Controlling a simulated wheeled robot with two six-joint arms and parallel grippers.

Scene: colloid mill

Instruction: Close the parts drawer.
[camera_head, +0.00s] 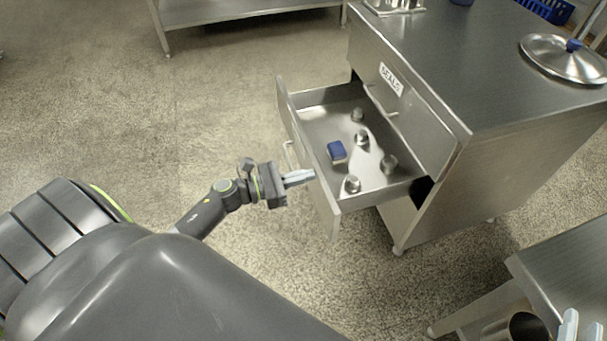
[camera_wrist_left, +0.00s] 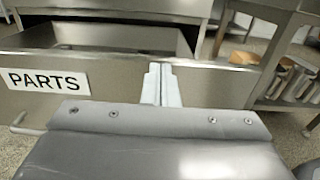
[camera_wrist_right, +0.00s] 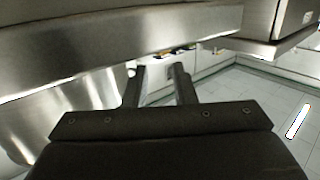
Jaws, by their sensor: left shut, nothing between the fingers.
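The parts drawer (camera_head: 322,198) is pulled well out of the steel cabinet. Its front also shows in the left wrist view (camera_wrist_left: 215,88), with a label reading PARTS (camera_wrist_left: 45,81) and a handle (camera_wrist_left: 24,124) at the left. Inside lie a blue block (camera_head: 336,151) and several small metal cylinders (camera_head: 388,164). My left gripper (camera_head: 312,175) is shut and empty at the outer face of the drawer front, to the right of the label in the wrist view. I cannot tell whether it touches. My right gripper (camera_head: 582,328) is open and empty, away from the drawer at the lower right.
The cabinet (camera_head: 490,160) has a closed drawer labelled SEALS (camera_head: 391,79) above the open one. A metal lid (camera_head: 566,58) lies on its top. Another steel table (camera_head: 570,265) stands at the lower right. The floor left of the drawer is clear.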

